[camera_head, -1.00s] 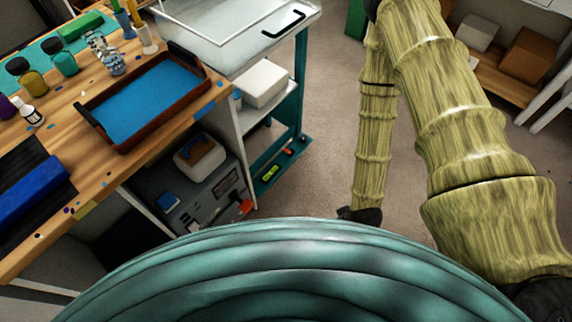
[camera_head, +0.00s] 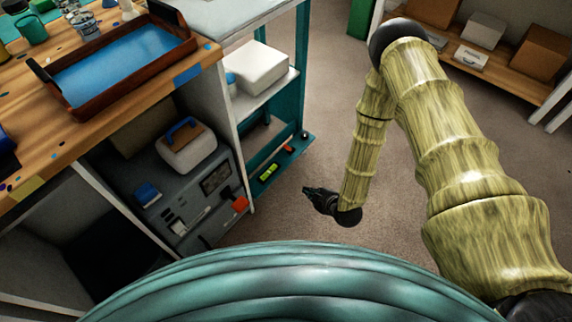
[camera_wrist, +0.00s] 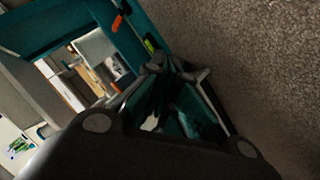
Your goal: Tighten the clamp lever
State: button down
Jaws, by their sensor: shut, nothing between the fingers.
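I cannot make out for sure which part is the clamp lever. A grey machine (camera_head: 190,200) stands on the low shelf under the workbench, with a dark panel and a red-orange part (camera_head: 240,204) at its front right corner that may be the lever. My gripper (camera_head: 310,190) is shut and empty, low over the floor to the right of the machine and apart from it. In the wrist view its dark fingers (camera_wrist: 178,75) are together over the edge of the teal shelf and the carpet.
The workbench (camera_head: 110,125) carries a wooden tray (camera_head: 60,97) with a blue bottom. A teal shelf unit (camera_head: 305,70) beside it holds a white box (camera_head: 260,68) and small yellow-green and red tools low down. Boxes (camera_head: 540,50) sit on a far shelf. Carpet between is clear.

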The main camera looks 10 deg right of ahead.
jog(key=w+a+f+n+t+y+b, duration=0.2)
jog(key=w+f+n+t+b, duration=0.1)
jog(key=w+f+n+b, duration=0.45)
jog(key=n+t+y+b, duration=0.4)
jog(key=n+b, duration=0.4)
jog(key=b, duration=0.4)
send_near(288, 165)
notch_tip(288, 165, up, 4)
jog(key=w, duration=0.1)
jog(key=shift+w+a+f, duration=0.1)
jog(key=shift+a, duration=0.3)
jog(key=shift+w+a, duration=0.1)
jog(key=b+x, duration=0.4)
jog(key=x, duration=0.4)
jog(key=shift+w+a, duration=0.15)
jog(key=shift+w, duration=0.15)
jog(key=shift+w+a+r+b, duration=0.25)
jog(key=shift+w+a+b, duration=0.05)
jog(key=shift+w, duration=0.15)
